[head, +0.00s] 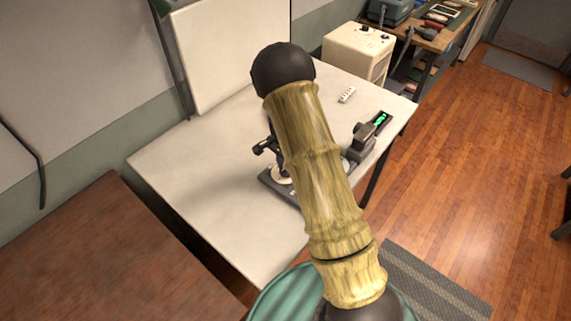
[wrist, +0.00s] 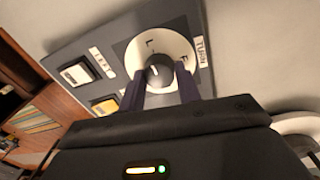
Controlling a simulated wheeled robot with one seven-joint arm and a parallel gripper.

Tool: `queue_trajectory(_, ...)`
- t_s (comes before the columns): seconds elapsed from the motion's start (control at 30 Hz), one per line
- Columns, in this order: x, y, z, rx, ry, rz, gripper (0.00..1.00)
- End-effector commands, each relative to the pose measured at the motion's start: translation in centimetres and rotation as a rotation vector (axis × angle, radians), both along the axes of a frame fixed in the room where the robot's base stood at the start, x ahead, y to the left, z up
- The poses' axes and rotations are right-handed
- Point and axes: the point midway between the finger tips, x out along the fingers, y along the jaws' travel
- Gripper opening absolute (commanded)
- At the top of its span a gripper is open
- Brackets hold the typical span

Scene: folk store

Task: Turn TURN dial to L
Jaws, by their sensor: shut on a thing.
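In the wrist view, a dark panel carries the TURN dial, a dark round knob (wrist: 159,72) with a white pointer line, set on a white disc (wrist: 181,47). The pointer line points roughly toward the top of the picture. A letter that looks like L is on the disc above the knob, and another mark is to its right. A white TURN label (wrist: 203,53) is beside the disc. My gripper (wrist: 160,78) has its two dark fingers on either side of the knob, shut on it. In the head view my arm hides the gripper and the dial.
On the panel, a white square button (wrist: 76,74) and a yellow one (wrist: 106,106) sit left of the dial. In the head view, a white table (head: 185,165) holds dark devices, and a cream box (head: 357,52) stands behind.

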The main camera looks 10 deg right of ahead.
Motion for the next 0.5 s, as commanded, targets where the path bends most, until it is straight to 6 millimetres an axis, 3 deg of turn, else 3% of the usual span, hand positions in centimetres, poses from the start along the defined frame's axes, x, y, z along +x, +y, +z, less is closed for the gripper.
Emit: queue_trajectory(0.5, -0.01, 0.23, -0.03, 0.003, 0.001, -0.055, 0.11)
